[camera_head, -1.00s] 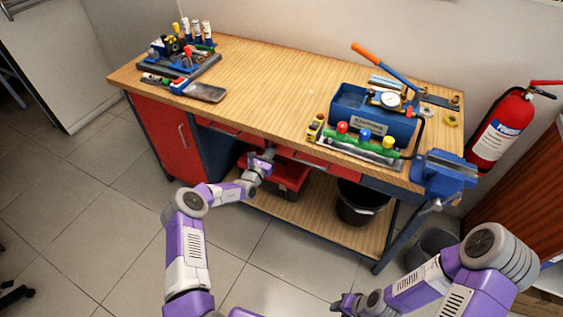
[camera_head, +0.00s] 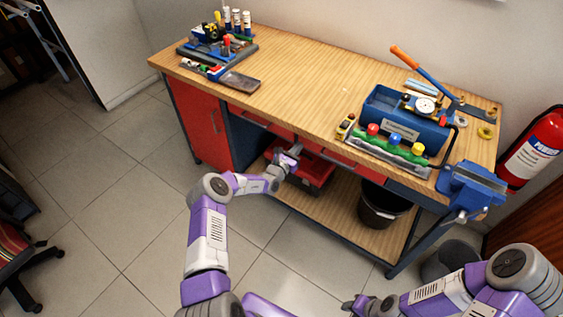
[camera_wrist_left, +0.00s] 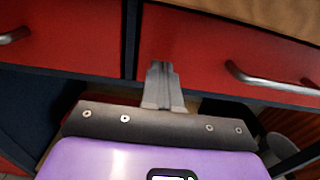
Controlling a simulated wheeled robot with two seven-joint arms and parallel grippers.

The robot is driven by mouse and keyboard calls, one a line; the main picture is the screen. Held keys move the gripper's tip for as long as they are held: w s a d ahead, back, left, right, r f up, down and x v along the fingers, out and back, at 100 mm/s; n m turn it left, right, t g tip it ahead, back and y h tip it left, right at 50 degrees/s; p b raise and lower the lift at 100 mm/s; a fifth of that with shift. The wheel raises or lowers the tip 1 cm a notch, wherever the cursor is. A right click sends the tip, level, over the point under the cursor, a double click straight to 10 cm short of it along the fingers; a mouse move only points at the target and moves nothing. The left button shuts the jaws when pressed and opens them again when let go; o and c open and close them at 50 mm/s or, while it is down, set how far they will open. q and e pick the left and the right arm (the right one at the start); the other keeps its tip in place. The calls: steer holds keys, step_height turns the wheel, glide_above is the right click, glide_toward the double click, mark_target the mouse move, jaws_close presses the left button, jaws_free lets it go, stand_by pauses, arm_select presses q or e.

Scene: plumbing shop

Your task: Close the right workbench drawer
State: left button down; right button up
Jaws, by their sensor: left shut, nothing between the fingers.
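The right workbench drawer (camera_head: 340,162) has a red front under the wooden top. It fills the middle and right of the left wrist view (camera_wrist_left: 215,45), with its metal bar handle (camera_wrist_left: 268,80) to the right. Its front looks nearly level with the frame; I cannot tell whether a small gap is left. My left gripper (camera_head: 296,150) is shut and empty. Its fingertips (camera_wrist_left: 161,68) are in front of the left part of this drawer front; contact is unclear. My right gripper (camera_head: 350,304) is low in the head view, away from the bench, its fingers too small to read.
The left drawer (camera_wrist_left: 60,40) is beside it, past a dark post. A red bin (camera_head: 318,172) and a black bucket (camera_head: 382,206) stand below. A blue vise (camera_head: 472,187) is at the bench's right end, near a fire extinguisher (camera_head: 535,150). Floor in front is clear.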

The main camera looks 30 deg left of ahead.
arm_select(q)
steer(key=s+a+p, duration=0.1)
steer(key=s+p, duration=0.2)
steer(key=s, duration=0.8)
steer(key=shift+s+a+f, duration=0.15)
steer(key=shift+s+a, duration=0.25)
